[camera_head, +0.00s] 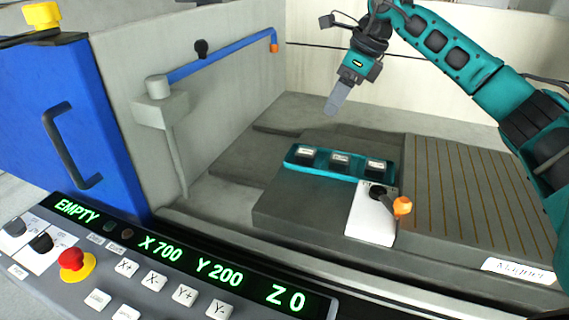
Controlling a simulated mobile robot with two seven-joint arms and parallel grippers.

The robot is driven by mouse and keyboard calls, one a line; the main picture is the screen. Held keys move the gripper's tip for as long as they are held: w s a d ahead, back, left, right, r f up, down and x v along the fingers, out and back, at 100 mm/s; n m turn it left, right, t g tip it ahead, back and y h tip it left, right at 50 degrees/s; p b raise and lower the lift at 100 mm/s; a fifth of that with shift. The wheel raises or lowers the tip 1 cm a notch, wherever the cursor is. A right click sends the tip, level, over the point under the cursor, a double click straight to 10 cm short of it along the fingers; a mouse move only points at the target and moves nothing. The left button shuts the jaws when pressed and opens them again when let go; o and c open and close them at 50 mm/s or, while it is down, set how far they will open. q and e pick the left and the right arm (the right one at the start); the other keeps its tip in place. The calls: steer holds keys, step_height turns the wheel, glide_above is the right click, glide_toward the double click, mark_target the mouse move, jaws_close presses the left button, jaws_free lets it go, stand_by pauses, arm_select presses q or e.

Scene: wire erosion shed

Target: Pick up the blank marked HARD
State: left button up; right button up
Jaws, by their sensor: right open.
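Three dark blanks sit in a row in a teal tray (327,171) on the grey machine bed. Each has a small white label on top: the left blank (305,155), the middle blank (340,160) and the right blank (376,167). The lettering is too small to read, so I cannot tell which is marked HARD. My right gripper (334,105) hangs above and behind the tray, fingers pointing down, open and empty. Its fingers overlap in this view. It is apart from every blank. My left gripper is not in view.
A white plate with an orange-knobbed lever (402,206) stands just in front of the tray. A ribbed plate (470,195) labelled Magnet lies to the right. A blue pipe arm (220,54) sticks out from the left wall. The control panel (170,262) reads EMPTY, X 700, Y 200, Z 0.

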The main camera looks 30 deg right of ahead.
step_height(320, 180, down, 2)
steer(key=b, duration=0.2)
glide_above(306, 151)
steer(key=s+d, duration=0.2)
step_height(306, 151, down, 7)
steer(key=shift+w+a+r, duration=0.1)
steer(key=shift+w+a, duration=0.05)
steer(key=b+x, duration=0.1)
steer(key=x, duration=0.4)
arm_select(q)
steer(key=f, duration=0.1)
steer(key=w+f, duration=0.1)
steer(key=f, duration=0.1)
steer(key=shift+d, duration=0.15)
arm_select(e)
steer(key=c, duration=1.1)
